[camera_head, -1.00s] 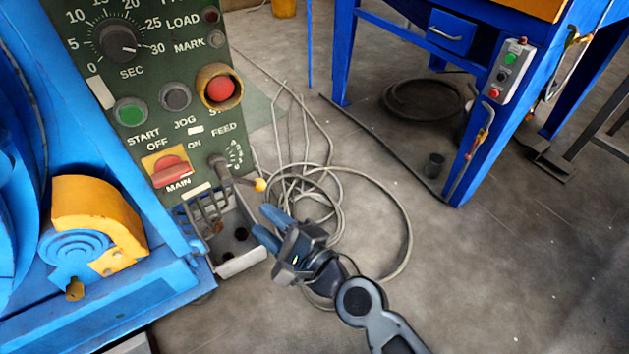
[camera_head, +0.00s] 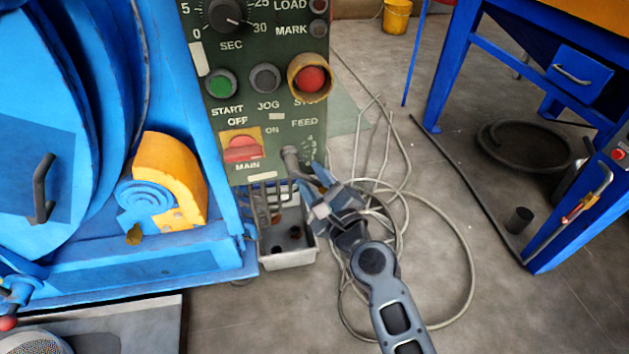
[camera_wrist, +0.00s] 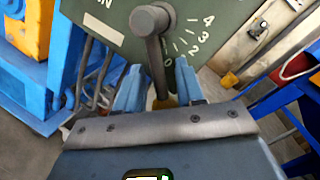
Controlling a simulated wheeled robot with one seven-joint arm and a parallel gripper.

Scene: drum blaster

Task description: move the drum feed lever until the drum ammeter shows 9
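The drum feed lever (camera_head: 290,155) sits at the lower right of the green control panel (camera_head: 257,110), beside a FEED scale. My gripper (camera_head: 314,182) is at the lever's end. In the wrist view its blue fingers (camera_wrist: 158,68) are apart, one on each side of the rod and knob. I cannot tell whether either finger touches it. No ammeter shows in these frames.
A red MAIN switch (camera_head: 242,149) and a red stop button (camera_head: 311,79) are on the same panel. A grey metal box (camera_head: 289,259) is below the lever. Looped cable (camera_head: 463,250) lies on the floor. A blue table frame (camera_head: 560,235) stands at right.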

